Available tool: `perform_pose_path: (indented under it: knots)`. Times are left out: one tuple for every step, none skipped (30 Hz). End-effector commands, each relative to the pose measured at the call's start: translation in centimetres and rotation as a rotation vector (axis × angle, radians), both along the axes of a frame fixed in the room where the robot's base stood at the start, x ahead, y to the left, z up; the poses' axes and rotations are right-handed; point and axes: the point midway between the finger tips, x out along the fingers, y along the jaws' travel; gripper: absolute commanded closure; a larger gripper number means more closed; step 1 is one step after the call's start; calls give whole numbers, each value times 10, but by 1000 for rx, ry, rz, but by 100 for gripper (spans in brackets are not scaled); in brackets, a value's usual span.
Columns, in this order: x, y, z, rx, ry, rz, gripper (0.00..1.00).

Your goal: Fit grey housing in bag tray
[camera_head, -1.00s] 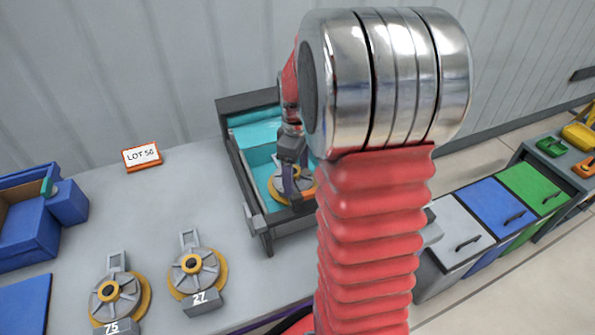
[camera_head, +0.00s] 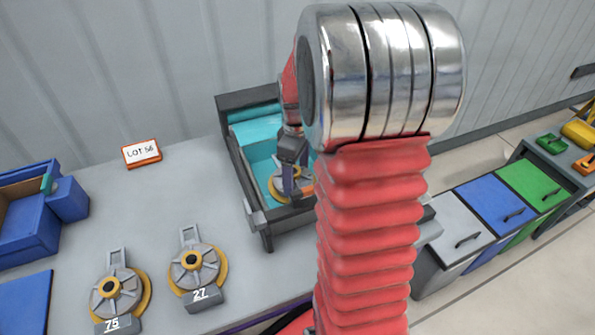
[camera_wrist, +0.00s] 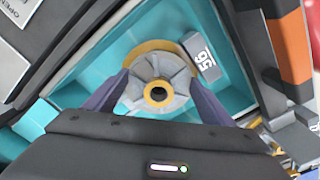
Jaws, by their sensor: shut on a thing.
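The grey housing (camera_wrist: 172,74) is a round ribbed part with a yellow centre ring, a yellow rim and a grey tag reading 56. My gripper (camera_wrist: 158,98) is shut on it, one purple finger on each side, in the wrist view. In the head view my gripper (camera_head: 290,182) reaches down into the bag tray (camera_head: 240,165), a dark frame lined with teal. The housing (camera_head: 283,193) shows low inside the tray there, partly hidden by my gripper and arm. I cannot tell whether it touches the tray's floor.
Two similar housings tagged 75 (camera_head: 112,293) and 27 (camera_head: 192,264) stand on the grey table at the front left. A LOT 56 sign (camera_head: 142,152) stands behind. A blue bin (camera_head: 35,225) is at far left. Grey, blue and green lidded bins stand at right.

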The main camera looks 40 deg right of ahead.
Motion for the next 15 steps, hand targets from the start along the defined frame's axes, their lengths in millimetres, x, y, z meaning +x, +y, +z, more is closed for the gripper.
perform_pose_path:
  knots:
    - [0,0,0,-1,-1,0,65]
    - [0,0,-1,-1,-1,0,65]
    - [0,0,-1,0,-1,0,65]
    - [0,0,-2,0,-1,0,65]
    - [0,0,-2,0,-1,0,65]
    - [0,0,-3,0,-1,0,65]
    - [0,0,-3,0,-1,0,65]
    - [0,0,-3,0,-1,0,65]
    - [0,0,-4,0,-1,0,65]
    - [0,0,-4,-1,-2,0,65]
    - [0,0,-4,-1,-2,0,65]
    - [0,0,-4,-1,-2,0,65]
    - [0,0,-4,-1,-2,0,65]
    - [0,0,-4,-1,-2,0,65]
    - [0,0,-4,-1,-2,0,22]
